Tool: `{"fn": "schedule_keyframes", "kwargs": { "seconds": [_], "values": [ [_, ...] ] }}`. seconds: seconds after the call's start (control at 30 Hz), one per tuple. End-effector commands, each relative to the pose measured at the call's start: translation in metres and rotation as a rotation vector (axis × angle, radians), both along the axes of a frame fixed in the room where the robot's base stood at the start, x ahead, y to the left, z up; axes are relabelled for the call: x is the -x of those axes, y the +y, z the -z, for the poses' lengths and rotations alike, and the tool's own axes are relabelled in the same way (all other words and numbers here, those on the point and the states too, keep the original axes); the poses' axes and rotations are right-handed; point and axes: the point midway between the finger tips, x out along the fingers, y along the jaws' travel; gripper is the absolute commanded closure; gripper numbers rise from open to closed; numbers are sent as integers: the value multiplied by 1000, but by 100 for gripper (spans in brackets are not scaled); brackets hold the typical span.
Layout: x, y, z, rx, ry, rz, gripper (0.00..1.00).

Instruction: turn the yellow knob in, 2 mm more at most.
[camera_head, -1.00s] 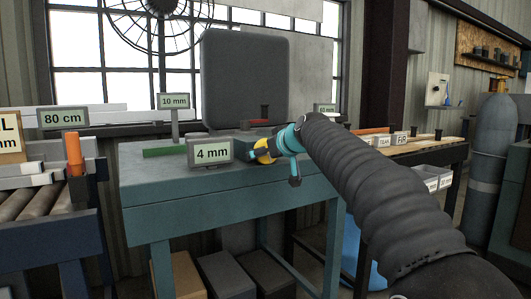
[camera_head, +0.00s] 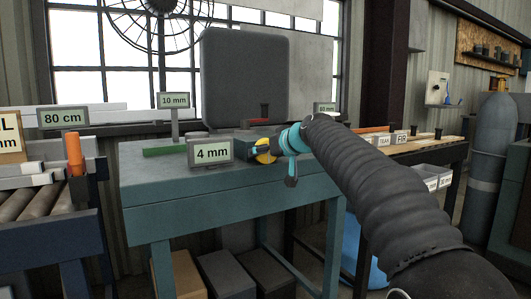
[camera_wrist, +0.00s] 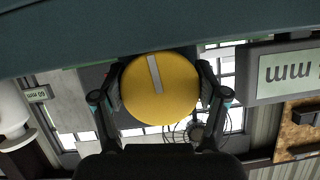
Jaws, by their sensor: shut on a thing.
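The yellow knob (camera_wrist: 160,95) fills the middle of the wrist view, a round disc with a pale pointer line on its face. My gripper (camera_wrist: 160,100) has one finger on each side of it and is shut on it. In the head view my gripper (camera_head: 268,150) reaches the knob (camera_head: 263,151) from the right, and hides part of it. A sign reading "4 mm" (camera_head: 211,151) stands just left of the knob on the teal bench (camera_head: 230,190). The knob's depth of travel cannot be read from these frames.
A sign reading "10 mm" (camera_head: 174,101) stands behind on a post, near a green strip (camera_head: 165,150). A large dark grey panel (camera_head: 244,78) stands at the back of the bench. A roller table (camera_head: 40,195) with an orange cylinder (camera_head: 74,152) is at left.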

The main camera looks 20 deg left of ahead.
Motion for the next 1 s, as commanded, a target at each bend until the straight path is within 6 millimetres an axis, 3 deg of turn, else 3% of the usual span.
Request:
{"fn": "schedule_keyframes", "kwargs": {
  "seconds": [0.4, 0.43, 0.5, 0.53, 1.0],
  "values": [
    [-1, -1, -1, -49, 53, 2, 62],
    [-1, -1, -1, -49, 53, 2, 22],
    [-1, -1, -1, -48, 53, 3, 5],
    [-1, -1, -1, -49, 53, 2, 1],
    [5, -7, -4, -47, 54, 0, 1]
  ]
}}
